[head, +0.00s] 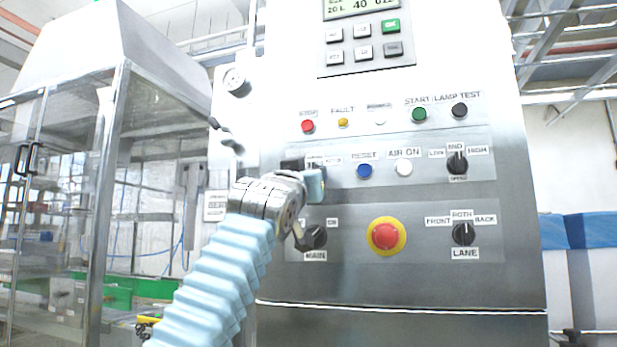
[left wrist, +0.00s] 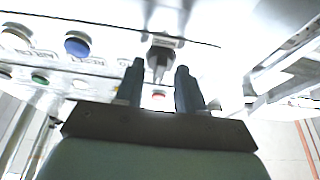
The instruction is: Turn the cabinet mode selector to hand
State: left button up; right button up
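The cabinet (head: 400,280) is a steel and white panel with rows of buttons and black selector knobs. My left gripper (head: 315,178) is at the left end of the panel's middle row. It hides the selector there in the head view; only parts of small labels (head: 332,160) show above it, too small to read surely. In the left wrist view my left gripper (left wrist: 160,82) is open, with a dark selector knob (left wrist: 160,58) between and just beyond its two fingertips. Clear gaps show on both sides of the knob; I cannot tell any contact. My right gripper is not in view.
A blue RESET button (head: 364,171) and a white AIR ON button (head: 404,168) sit right of the gripper. The MAIN selector (head: 316,237) is just below it. A red emergency stop (head: 386,236) and the LANE selector (head: 463,233) lie lower right.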

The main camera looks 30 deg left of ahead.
pick_arm(q)
jog(key=b+v, duration=1)
jog(key=v, duration=0.3)
jog(key=shift+s+d, duration=0.15)
jog(key=shift+s, duration=0.2)
jog(key=shift+f, duration=0.2)
